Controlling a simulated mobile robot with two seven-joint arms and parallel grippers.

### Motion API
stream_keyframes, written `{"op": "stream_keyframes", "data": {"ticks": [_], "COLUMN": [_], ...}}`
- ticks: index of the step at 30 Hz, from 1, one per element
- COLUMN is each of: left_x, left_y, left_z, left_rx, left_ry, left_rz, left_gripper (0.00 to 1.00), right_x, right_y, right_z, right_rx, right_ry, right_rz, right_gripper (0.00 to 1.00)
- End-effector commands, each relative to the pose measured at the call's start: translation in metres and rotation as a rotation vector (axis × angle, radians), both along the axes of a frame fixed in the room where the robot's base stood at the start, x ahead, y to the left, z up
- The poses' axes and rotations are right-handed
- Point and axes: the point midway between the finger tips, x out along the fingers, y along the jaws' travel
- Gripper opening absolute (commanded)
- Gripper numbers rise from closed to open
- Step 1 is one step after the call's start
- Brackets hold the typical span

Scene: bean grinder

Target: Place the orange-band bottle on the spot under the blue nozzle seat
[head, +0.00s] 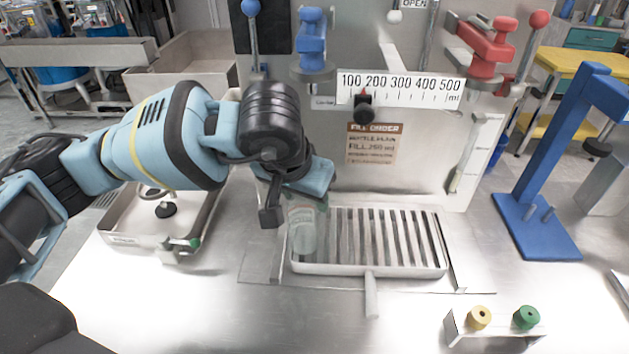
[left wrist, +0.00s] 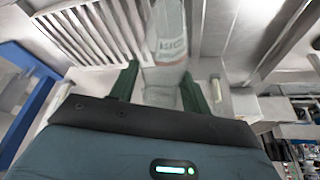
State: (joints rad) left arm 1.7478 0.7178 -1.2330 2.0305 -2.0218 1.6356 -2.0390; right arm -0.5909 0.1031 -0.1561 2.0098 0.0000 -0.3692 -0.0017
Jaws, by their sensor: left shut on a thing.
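A clear bottle (head: 302,236) with a pale label stands at the left end of the slatted drip tray (head: 368,271) in the head view. My left gripper (head: 290,202) is shut on its upper part. I cannot tell whether the bottle's base touches the tray. My right gripper is not in view.
A red nozzle seat (head: 489,42) is at the upper right, with a volume scale (head: 400,88) between the seats. A shallow metal tray (head: 128,236) lies left, a blue stand (head: 540,228) right, and a holder with yellow and green caps (head: 495,328) in front. The front-left steel counter is clear.

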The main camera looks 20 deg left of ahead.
Motion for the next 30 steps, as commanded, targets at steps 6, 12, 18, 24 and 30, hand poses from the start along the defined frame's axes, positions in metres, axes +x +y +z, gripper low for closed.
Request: {"op": "stream_keyframes", "data": {"ticks": [6,12,18,24,30], "left_x": [0.012,0.038,0.04,0.039,0.039], "left_y": [-0.001,-0.004,-0.004,-0.004,-0.004], "left_z": [0.001,0.001,-0.004,-0.006,-0.01], "left_rx": [0.0,0.001,0.001,0.001,0.001], "left_ry": [-0.001,-0.001,-0.003,-0.001,-0.001], "left_rz": [0.002,0.003,0.0,0.0,0.0], "left_gripper": [0.16,0.16,0.16,0.16,0.54], "right_x": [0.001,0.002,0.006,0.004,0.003], "right_y": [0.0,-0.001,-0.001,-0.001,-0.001], "right_z": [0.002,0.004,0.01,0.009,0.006], "right_rx": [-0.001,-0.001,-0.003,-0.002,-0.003], "right_ry": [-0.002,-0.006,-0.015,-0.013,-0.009], "right_rz": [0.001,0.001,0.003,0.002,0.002], "right_gripper": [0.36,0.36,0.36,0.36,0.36]}}
